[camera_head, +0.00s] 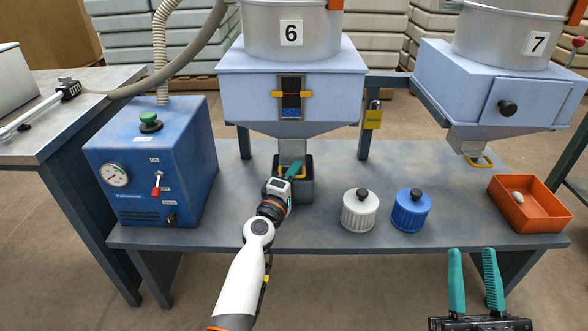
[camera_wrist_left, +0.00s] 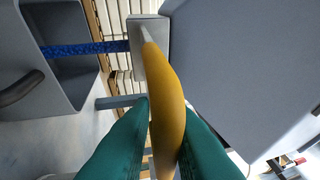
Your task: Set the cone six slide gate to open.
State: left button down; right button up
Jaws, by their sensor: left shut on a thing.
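Cone six (camera_head: 290,98), marked 6, has a narrow grey outlet (camera_head: 292,150) at its bottom. My left gripper (camera_head: 292,172) is at this outlet and hides the slide gate in the head view. In the left wrist view, my left gripper (camera_wrist_left: 165,140) is shut on the yellow slide gate handle (camera_wrist_left: 165,85), which joins the grey outlet (camera_wrist_left: 148,50). A band of blue pellets (camera_wrist_left: 85,48) runs from the outlet into a dark grey container (camera_wrist_left: 70,85). That container (camera_head: 307,188) stands under the outlet in the head view. My right gripper (camera_head: 476,282) is open and empty.
A blue machine with a gauge (camera_head: 150,165) stands left on the bench. A white-lidded jar (camera_head: 360,210), a blue jar (camera_head: 410,210) and an orange bin (camera_head: 530,205) stand to the right. Cone seven (camera_head: 490,90) has its own yellow handle. A yellow padlock (camera_head: 373,118) hangs between the cones.

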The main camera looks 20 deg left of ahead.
pick_arm(q)
jog(key=shift+w+r, duration=0.1)
jog(key=shift+r, duration=0.1)
jog(key=c, duration=1.5)
grip_release()
